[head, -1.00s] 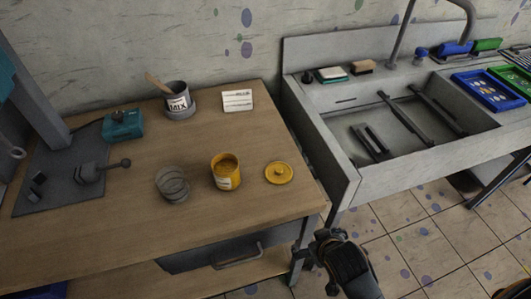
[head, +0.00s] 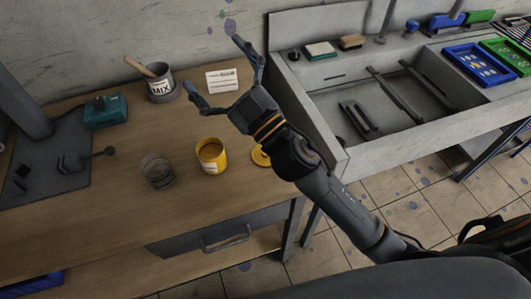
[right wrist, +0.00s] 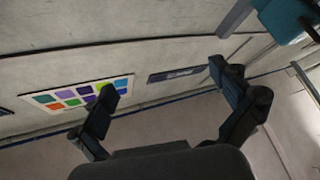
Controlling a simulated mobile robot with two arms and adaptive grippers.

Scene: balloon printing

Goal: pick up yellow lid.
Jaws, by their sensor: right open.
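The yellow lid (head: 259,156) lies flat on the wooden table, right of an open yellow pot (head: 211,156). In the head view my right arm and hand cover part of it. My right gripper (head: 213,72) is open and empty, raised above the table, with its fingers spread toward the back wall. In the right wrist view the open fingers (right wrist: 165,95) have nothing between them, and the lid does not show there. My left gripper is not in view.
A sink (head: 400,105) adjoins on the right.

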